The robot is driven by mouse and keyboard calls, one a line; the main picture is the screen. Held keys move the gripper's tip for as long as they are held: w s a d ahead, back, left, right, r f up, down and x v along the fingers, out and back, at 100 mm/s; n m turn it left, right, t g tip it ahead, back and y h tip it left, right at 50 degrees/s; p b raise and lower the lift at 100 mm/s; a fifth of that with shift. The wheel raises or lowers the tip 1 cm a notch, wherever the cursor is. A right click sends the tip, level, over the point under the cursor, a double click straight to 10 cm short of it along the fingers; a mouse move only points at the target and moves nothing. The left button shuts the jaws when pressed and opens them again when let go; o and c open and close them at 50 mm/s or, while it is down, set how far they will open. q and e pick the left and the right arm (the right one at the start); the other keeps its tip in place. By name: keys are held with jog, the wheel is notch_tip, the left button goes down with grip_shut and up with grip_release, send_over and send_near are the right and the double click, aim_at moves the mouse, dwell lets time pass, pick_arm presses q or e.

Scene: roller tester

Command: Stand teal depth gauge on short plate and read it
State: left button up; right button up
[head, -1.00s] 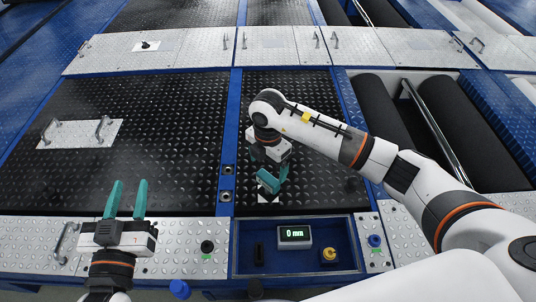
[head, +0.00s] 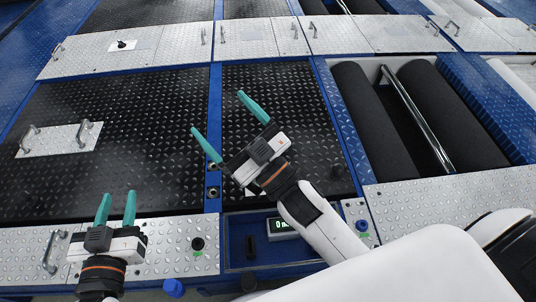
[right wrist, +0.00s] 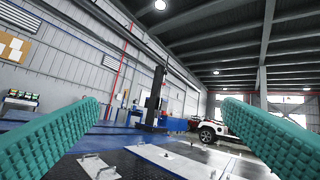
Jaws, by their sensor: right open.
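I cannot pick out a teal depth gauge apart from my teal gripper fingers in these frames. A small readout (head: 281,225) with green digits sits in the blue tray (head: 233,262), partly hidden by my right arm. The short black tread plate (head: 270,80) lies right of a longer one. My right gripper (head: 217,111) is open and empty over the plates, fingers wide apart and pointing away from me. In the right wrist view its jaws (right wrist: 160,100) have nothing between them. My left gripper (head: 118,195) is open and empty over the front left metal panel.
The long black plate (head: 120,140) carries a white handled panel (head: 59,139). Black rollers (head: 372,120) lie in an open pit at the right. A black knob (head: 198,243) sits on the front panel. A blue knob (head: 361,225) sits right of the tray.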

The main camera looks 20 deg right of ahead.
jog(key=s+d+f+m+g+h, duration=0.3)
jog(key=d+f+h, duration=0.3)
jog(key=f, duration=0.3)
jog(key=shift+s+d+f+m+g, duration=0.2)
jog(key=shift+m+g, duration=0.4)
jog(key=shift+m, duration=0.3)
jog(key=shift+a, duration=0.1)
